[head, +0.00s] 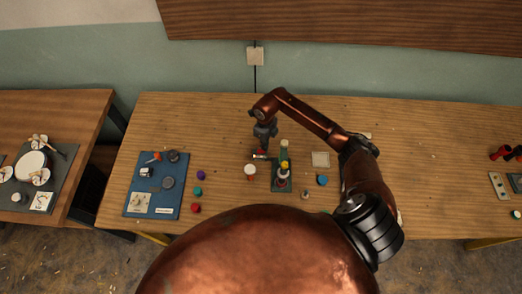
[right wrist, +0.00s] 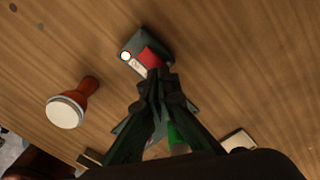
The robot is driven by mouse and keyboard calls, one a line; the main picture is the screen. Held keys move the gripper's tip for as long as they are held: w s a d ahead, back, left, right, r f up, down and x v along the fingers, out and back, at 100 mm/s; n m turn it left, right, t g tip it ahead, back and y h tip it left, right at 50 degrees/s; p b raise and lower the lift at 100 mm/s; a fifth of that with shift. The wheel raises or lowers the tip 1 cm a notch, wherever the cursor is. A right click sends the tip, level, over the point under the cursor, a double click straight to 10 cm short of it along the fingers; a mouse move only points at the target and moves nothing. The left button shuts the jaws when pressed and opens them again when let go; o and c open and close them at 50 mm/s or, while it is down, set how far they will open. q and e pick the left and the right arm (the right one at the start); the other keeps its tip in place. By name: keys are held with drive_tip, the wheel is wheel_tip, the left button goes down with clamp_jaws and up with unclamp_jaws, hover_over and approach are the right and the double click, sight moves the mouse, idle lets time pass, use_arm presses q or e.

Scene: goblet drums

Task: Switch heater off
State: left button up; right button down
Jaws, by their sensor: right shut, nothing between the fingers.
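A small dark green box with a red switch (right wrist: 149,57), a white label and a round white spot lies on the wooden table in the right wrist view; it looks like the heater's switch box. In the head view only a bit of red (head: 261,152) shows below the gripper. My right gripper (right wrist: 160,78) is shut and empty, pointing down, its tips over the box's near edge beside the red switch. I cannot tell whether they touch. It also shows in the head view (head: 264,142). The switch's position is unclear. My left gripper is out of view.
A goblet drum (right wrist: 72,103) lies left of the gripper. A blue mat (head: 135,207) with parts lies left; colored pots and a pale square (head: 321,159) are nearby. The table's back is clear.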

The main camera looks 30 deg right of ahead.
drive_tip(key=shift+f+b, duration=0.9)
drive_tip(key=shift+f, duration=0.35)
idle(0.5)
drive_tip(key=shift+r, duration=0.2)
drive_tip(key=shift+w+r+p, duration=0.1)
drive_tip(key=shift+r+p, duration=0.4)
drive_tip(key=shift+r, duration=0.1)
drive_tip(key=shift+r+p, duration=1.55)
drive_tip(key=shift+r, duration=1.2)
drive_tip(key=shift+r, duration=0.1)
